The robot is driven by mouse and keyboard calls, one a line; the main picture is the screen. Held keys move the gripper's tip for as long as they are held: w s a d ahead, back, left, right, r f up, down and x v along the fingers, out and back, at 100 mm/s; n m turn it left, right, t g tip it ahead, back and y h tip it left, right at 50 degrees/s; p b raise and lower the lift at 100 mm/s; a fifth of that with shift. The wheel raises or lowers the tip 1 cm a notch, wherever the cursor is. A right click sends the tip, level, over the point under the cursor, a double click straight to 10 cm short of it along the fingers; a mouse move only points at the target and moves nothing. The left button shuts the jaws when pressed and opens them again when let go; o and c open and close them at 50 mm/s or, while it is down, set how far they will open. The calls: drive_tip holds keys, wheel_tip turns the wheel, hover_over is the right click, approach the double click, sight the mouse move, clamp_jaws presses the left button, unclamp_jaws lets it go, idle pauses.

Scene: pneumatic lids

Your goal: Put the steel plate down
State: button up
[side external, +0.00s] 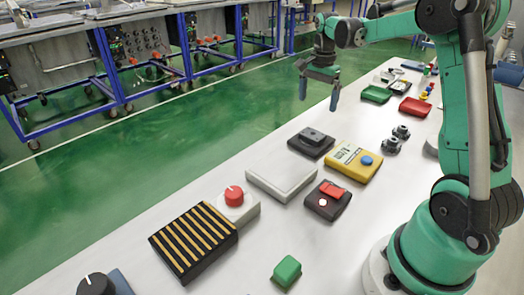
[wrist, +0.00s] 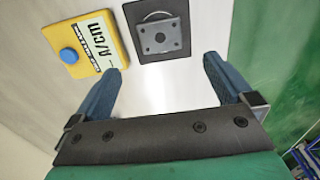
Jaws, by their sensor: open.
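My gripper (side external: 319,92) is open and empty, its two blue fingers spread and pointing down above the back part of the white table. In the wrist view my gripper (wrist: 164,68) has nothing between its fingers. The steel plate (wrist: 160,38), a small dark grey square with corner holes, lies on a black square box (wrist: 180,52) just beyond the fingertips. In the side view the plate (side external: 312,135) sits on top of that black box (side external: 311,149), apart from my gripper.
A yellow meter box (side external: 353,162) with a blue knob stands beside the black box. A white tray (side external: 282,180), a box with a red switch (side external: 328,200), a red-knob box (side external: 235,205) and a striped block (side external: 192,245) are nearer. Red and green trays (side external: 415,107) are farther back.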

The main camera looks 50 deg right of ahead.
drive_tip(key=s+a+r+n+t+h, duration=0.1)
drive_tip(key=a+r+n, duration=0.2)
drive_tip(key=a+n, duration=0.15)
drive_tip(key=s+a+r+n+t, duration=0.1)
drive_tip(key=a+r+n+t, duration=0.15)
drive_tip(key=a, duration=0.35)
drive_tip(key=s+a+f+n+t, duration=0.1)
drive_tip(key=s+a+n+t, duration=0.1)
drive_tip(key=a+n, duration=0.3)
drive_tip(key=s+a+f+n+t+y, duration=0.1)
drive_tip(key=s+a+f+n, duration=0.1)
drive_tip(key=a+n, duration=0.4)
drive_tip(key=shift+s+f+t, duration=0.15)
drive_tip(key=shift+s+t, duration=0.2)
drive_tip(key=shift+s, duration=0.4)
